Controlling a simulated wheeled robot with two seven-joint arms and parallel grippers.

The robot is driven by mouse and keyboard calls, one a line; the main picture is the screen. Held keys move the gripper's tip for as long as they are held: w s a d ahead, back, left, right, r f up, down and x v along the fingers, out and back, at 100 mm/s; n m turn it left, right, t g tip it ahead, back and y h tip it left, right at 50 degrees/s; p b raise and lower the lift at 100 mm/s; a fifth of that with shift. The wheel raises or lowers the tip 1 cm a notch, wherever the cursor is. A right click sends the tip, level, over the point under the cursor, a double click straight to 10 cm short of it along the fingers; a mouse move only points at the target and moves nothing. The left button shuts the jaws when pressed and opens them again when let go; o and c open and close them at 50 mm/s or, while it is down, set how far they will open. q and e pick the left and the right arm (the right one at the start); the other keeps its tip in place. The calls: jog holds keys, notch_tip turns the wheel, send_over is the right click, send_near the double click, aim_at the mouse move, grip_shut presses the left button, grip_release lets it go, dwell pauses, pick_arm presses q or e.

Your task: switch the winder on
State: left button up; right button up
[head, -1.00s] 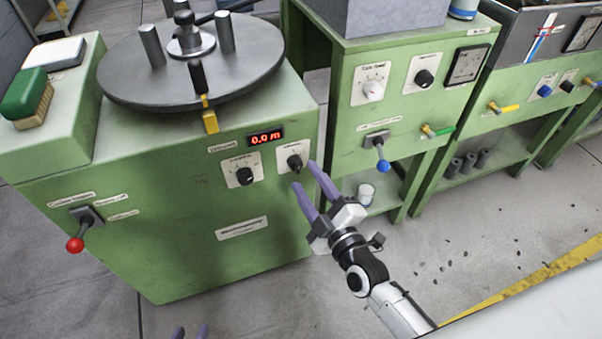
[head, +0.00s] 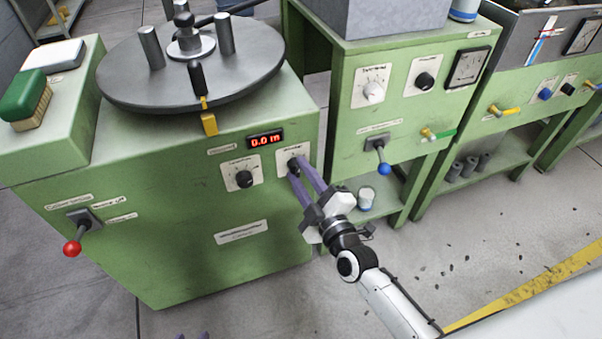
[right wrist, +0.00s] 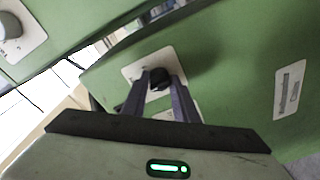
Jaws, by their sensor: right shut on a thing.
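The winder is the green cabinet (head: 190,225) with a dark round turntable (head: 160,85) on top and a red display (head: 265,140) reading 0.0 m. Its front has two black knobs on white plates, a left knob (head: 244,179) and a right knob (head: 293,165). My right gripper (head: 298,172) has its purple fingers on either side of the right knob and is shut on it. The right wrist view shows the knob (right wrist: 159,80) between the fingertips. My left gripper (head: 192,336) shows only as purple fingertips at the bottom edge.
A red-ball lever (head: 73,247) sticks out at the winder's left front. A green machine (head: 400,110) with knobs and a blue-ball lever (head: 383,167) stands to the right. A green brush (head: 25,98) lies on the left cabinet top. The floor in front is clear.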

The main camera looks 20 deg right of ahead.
jog(key=m, duration=0.5)
jog(key=m+t+p, duration=0.1)
jog(key=m, duration=0.4)
jog(key=shift+a+f+h, duration=0.1)
jog(key=shift+h, duration=0.2)
pick_arm(q)
jog(key=shift+w+a+r+p, duration=0.1)
jog(key=shift+r+p, duration=0.2)
jog(key=shift+r, duration=0.05)
pick_arm(e)
jog(key=shift+m, duration=1.2)
pick_arm(q)
jog(key=shift+s+f, duration=0.1)
jog(key=shift+s, duration=0.1)
pick_arm(e)
jog(key=o, duration=1)
